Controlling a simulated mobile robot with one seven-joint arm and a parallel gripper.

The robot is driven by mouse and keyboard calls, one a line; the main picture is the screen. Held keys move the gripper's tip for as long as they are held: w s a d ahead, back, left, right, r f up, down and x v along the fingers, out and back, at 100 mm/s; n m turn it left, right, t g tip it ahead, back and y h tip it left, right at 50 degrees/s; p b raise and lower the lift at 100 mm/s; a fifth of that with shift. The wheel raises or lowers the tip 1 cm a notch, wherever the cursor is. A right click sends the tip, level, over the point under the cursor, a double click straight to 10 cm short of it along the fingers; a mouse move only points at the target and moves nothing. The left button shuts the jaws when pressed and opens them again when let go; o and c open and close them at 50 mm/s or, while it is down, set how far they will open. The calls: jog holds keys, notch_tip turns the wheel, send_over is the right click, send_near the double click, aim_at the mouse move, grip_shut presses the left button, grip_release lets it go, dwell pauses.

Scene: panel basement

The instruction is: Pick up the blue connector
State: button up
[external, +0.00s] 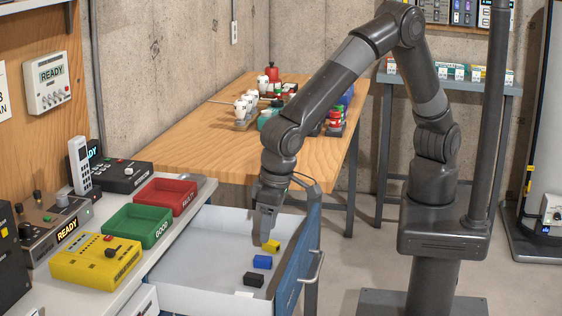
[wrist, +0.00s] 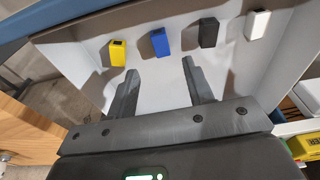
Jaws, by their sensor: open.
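The blue connector (external: 262,262) lies in the open white drawer (external: 190,270), between a yellow connector (external: 271,246) and a black connector (external: 253,279). In the wrist view the blue connector (wrist: 160,42) sits beyond my fingertips, a little left of the middle of the gap. My gripper (external: 266,232) is over the drawer, pointing down, behind the yellow connector in the external view. In the wrist view my gripper (wrist: 160,75) is open, with nothing between its two fingers.
A white connector (wrist: 257,24) lies beyond the black one. The drawer's blue front (external: 298,262) stands close on the right of the connectors. Green (external: 137,227) and red (external: 166,197) bins stand on the bench at left. A wooden table (external: 200,146) is behind.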

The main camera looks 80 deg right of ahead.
aim_at(263, 258)
jog(key=f, duration=0.5)
jog(key=w+f, duration=0.1)
jog(key=f, duration=0.1)
jog(key=shift+w+a+f, duration=0.1)
jog(key=shift+f, duration=0.3)
grip_shut()
jog(key=shift+r, duration=0.1)
